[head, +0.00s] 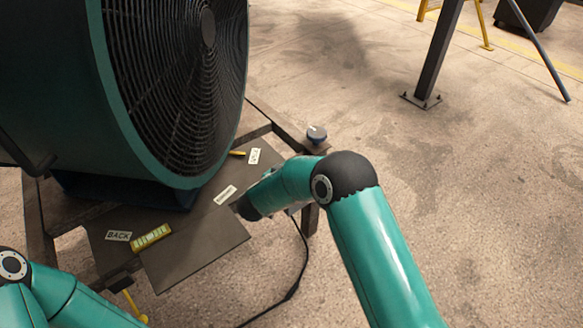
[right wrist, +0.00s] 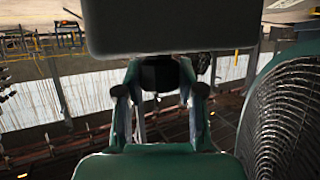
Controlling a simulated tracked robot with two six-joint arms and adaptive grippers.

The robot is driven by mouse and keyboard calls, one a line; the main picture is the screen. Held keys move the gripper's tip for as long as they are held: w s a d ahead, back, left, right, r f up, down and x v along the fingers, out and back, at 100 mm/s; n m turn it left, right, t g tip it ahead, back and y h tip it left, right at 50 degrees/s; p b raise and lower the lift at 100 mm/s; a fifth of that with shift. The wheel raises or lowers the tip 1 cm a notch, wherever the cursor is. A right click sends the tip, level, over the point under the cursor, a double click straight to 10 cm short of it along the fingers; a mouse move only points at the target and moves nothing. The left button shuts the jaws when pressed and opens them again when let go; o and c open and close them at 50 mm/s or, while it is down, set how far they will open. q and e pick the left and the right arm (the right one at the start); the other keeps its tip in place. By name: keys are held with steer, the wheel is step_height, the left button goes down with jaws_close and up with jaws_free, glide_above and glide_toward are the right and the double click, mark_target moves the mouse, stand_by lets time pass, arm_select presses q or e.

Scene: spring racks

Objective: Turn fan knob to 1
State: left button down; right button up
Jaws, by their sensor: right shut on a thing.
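The large fan (head: 160,90), with a dark round grille in a green housing, stands at the upper left in the head view. It also shows at the right edge of the right wrist view (right wrist: 285,115). In the right wrist view my right gripper (right wrist: 160,90) has its two green fingers on either side of a black blocky thing, apparently the fan knob (right wrist: 160,73). The gripper is shut on it. Its number and setting cannot be read. In the head view my arm hides this gripper and the knob. My left gripper is outside the frames.
A dark panel (head: 195,255) below the fan carries white labels, one reading BACK, and a yellow level (head: 151,236). A black cable (head: 297,280) hangs to the floor.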

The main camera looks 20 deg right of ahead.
stand_by(0.3)
steer(key=o, duration=1.2)
steer(key=shift+c, duration=0.2)
steer(key=v, duration=1.2)
steer(key=shift+f, duration=0.1)
